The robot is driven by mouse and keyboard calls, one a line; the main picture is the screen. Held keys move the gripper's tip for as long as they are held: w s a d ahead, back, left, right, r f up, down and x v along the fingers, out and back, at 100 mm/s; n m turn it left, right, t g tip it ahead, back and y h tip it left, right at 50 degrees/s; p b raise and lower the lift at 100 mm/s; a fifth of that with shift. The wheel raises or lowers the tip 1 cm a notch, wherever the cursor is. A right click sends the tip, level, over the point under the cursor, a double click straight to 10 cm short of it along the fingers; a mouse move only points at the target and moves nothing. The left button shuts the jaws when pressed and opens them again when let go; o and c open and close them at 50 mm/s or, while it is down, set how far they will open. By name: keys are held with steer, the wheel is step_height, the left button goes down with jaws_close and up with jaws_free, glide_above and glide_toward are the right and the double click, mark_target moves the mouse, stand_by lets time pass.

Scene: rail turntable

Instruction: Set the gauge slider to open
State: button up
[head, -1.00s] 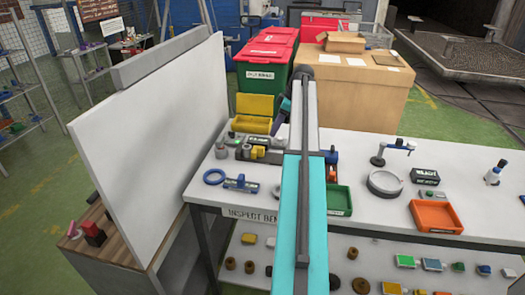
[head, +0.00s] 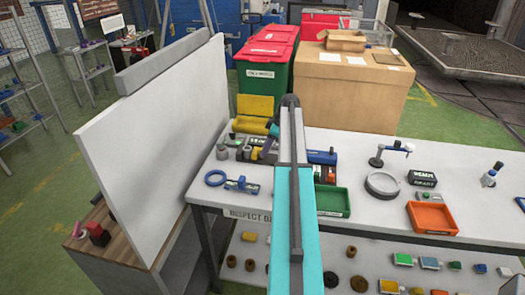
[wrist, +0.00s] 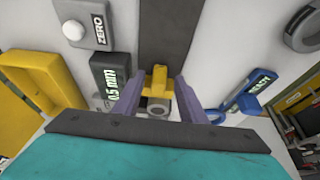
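The yellow slider knob (wrist: 158,80) stands on the dark grey gauge rail (wrist: 165,35) in the wrist view. My gripper (wrist: 159,82) is at the knob, with one purple finger on each side. The fingers look open, with narrow gaps beside the knob; I see no firm contact. A grey round part (wrist: 157,106) shows just below the knob. In the head view my gripper (head: 264,152) is low over the back left of the bench, and it and my arm hide the knob and part of the gauge.
In the wrist view, a ZERO block (wrist: 85,25) and a 0.5 mm block (wrist: 112,75) stand left of the rail. A yellow bin (wrist: 35,80) lies further left. A blue-handled tool (wrist: 245,95) is to the right. A white panel (head: 150,140) borders the bench.

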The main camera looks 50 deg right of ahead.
steer(key=shift+x, duration=0.8)
steer(key=shift+c, duration=0.3)
jaws_close()
